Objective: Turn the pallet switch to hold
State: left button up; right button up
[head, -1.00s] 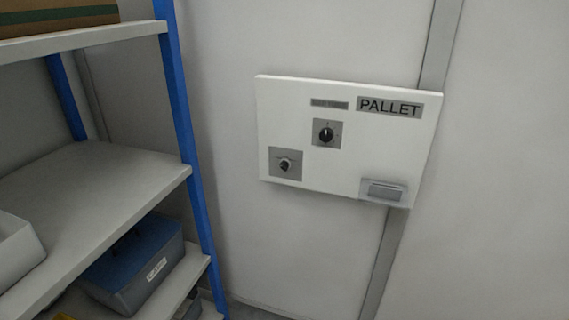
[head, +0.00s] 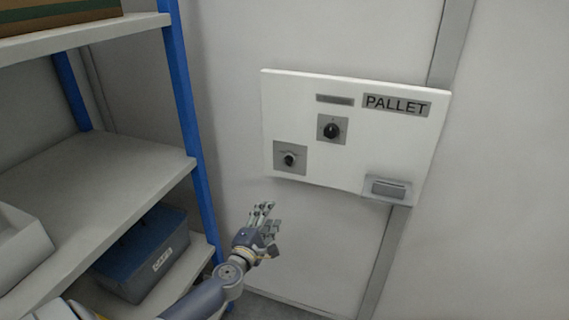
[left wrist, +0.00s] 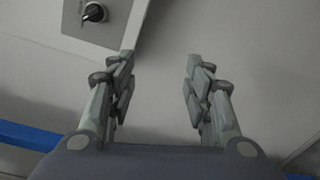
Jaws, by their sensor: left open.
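The white panel (head: 350,170) labelled PALLET (head: 396,105) is on the wall. It carries an upper black rotary switch (head: 331,130) on a grey plate and a lower-left rotary switch (head: 290,159) on another grey plate. Their position markings are too small to read. My left gripper (head: 266,212) is open and empty, below the panel's lower-left corner and apart from it. In the left wrist view, the open fingers (left wrist: 160,62) face the bare wall, with one rotary switch (left wrist: 94,12) at the upper left. My right gripper is not in view.
A shelf rack with a blue post (head: 190,120) stands to the left, close to my left arm. A blue bin (head: 145,255) sits on its lower shelf. A grey box (head: 388,188) is at the panel's lower right. The wall right of the panel is clear.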

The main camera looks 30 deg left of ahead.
aim_at(286, 164)
pick_arm(q)
notch_tip(286, 164, up, 11)
jog(key=w+n, duration=0.1)
jog(key=n, duration=0.4)
jog(key=shift+t, duration=0.5)
jog(key=x, duration=0.7)
jog(key=p+x, duration=0.1)
jog(key=x, duration=0.2)
jog(key=shift+w+d+f, duration=0.2)
jog(key=shift+w+d, duration=0.05)
jog(key=shift+w, duration=0.15)
jog(key=c, duration=1.1)
